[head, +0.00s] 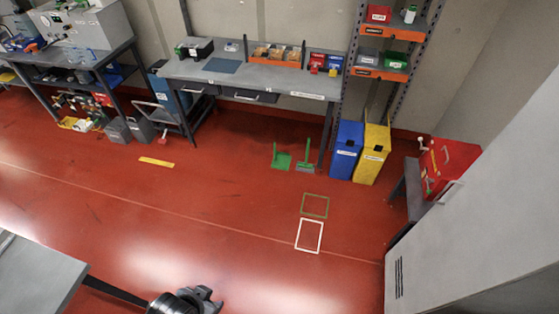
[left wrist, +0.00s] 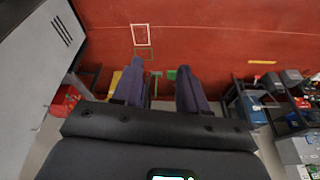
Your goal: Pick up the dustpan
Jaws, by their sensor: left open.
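The green dustpan (head: 281,160) rests on the red floor in front of the workbench, with its thin green handle upright. A brush with a green handle and greyish head (head: 306,164) stands just to its right. In the left wrist view, the dustpan (left wrist: 172,75) appears small, between the fingers and far beyond them. My left gripper (head: 208,297) is at the bottom of the head view, well apart from the dustpan. Its two dark fingers are spread and empty in the left wrist view (left wrist: 160,78). My right gripper is not in view.
White (head: 309,235) and green (head: 315,206) outlines mark the floor. A grey workbench (head: 195,71) stands behind the dustpan. Blue (head: 346,150) and yellow (head: 372,155) bins stand to its right. A grey cabinet (head: 490,210) fills the right side. The middle floor is clear.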

